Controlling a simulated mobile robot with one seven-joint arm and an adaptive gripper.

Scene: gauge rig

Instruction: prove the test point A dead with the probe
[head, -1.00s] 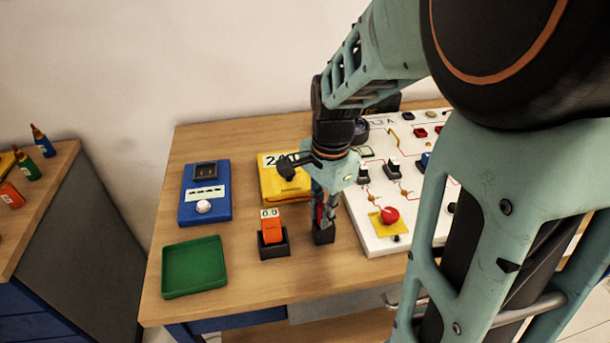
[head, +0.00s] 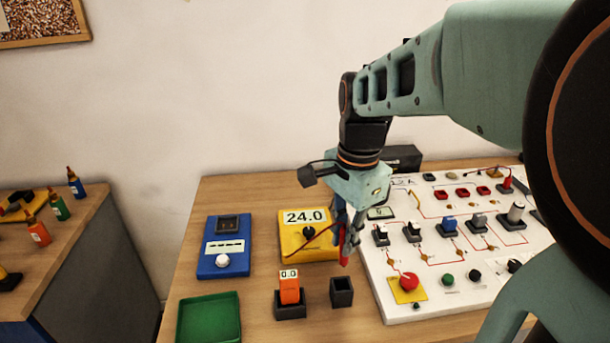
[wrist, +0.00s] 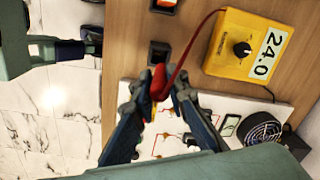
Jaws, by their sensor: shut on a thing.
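My gripper (head: 347,240) is shut on a red probe (wrist: 158,82), held above the table just left of the white panel. A red lead runs from the probe towards the yellow meter (head: 318,247), which reads 24.0. The probe also shows in the head view (head: 344,252), partly hidden by the fingers. Below it stands an empty black holder (head: 342,294). The white panel (head: 455,290) carries switches, coloured jacks, small brass points and a red button. I cannot read which point is A.
An orange tester (head: 289,291) reading 0.0 stands in a black holder. A blue device (head: 225,249) and a green tray (head: 209,322) lie to the left. A dark box (head: 402,157) stands at the back. A side bench (head: 70,235) holds several bottles.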

